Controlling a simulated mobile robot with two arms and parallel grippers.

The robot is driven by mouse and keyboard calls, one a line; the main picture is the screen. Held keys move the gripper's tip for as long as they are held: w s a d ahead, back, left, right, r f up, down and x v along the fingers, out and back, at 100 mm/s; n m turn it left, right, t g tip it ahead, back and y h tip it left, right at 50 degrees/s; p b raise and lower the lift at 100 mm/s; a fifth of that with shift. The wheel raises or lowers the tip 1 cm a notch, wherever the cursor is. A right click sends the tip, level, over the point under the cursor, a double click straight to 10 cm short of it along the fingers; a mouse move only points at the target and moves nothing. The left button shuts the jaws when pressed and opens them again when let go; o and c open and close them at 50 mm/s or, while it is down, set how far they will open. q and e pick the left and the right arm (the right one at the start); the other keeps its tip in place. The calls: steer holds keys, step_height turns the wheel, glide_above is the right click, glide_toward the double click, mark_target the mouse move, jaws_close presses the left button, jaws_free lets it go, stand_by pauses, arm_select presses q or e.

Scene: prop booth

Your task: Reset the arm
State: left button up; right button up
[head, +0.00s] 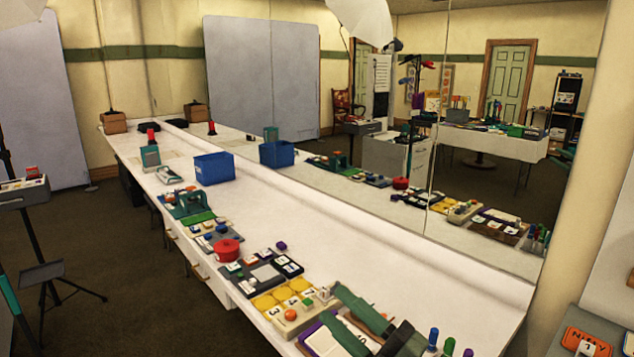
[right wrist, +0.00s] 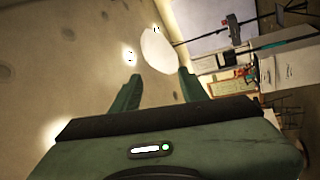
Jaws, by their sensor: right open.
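My right gripper (head: 332,304) is at the bottom of the head view, over the near end of the long white counter. Its two green fingers are spread apart with nothing between them. In the right wrist view the same gripper (right wrist: 159,73) shows both fingers apart and empty, with the ceiling and a white lamp umbrella far beyond them. My left gripper is not in view. A thin teal strip at the left edge of the head view may be part of my left arm; I cannot tell.
Below and beside the right gripper are a tray with yellow discs (head: 270,301), a dark board (head: 262,272) and a red pot (head: 226,250). A blue bin (head: 214,169) stands farther back. A mirror lines the counter's right side. The counter's right strip is clear.

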steer(key=d+f+m+t+h, duration=0.4)
steer(key=d+f+m+h, duration=0.5)
steer(key=d+m+h, duration=0.6)
steer(key=s+d+f+m+g+h, duration=0.2)
steer(key=s+f+m+g, duration=0.35)
steer(key=f, duration=0.35)
steer(key=s+f+m+g+y, duration=0.1)
steer(key=s+f+g, duration=0.45)
steer(key=s, duration=0.45)
steer(key=s+f+m+g, duration=0.1)
steer(key=s+f+g, duration=0.3)
steer(key=s+f, duration=0.5)
step_height(320, 180, down, 23)
steer(key=s+g, duration=0.1)
steer(key=s, duration=0.1)
steer(key=s+d+f+g, duration=0.1)
steer(key=s+d+f, duration=0.1)
steer(key=s+f, duration=1.5)
steer(key=shift+s+d+f+g, duration=0.2)
steer(key=shift+s+f+g, duration=0.1)
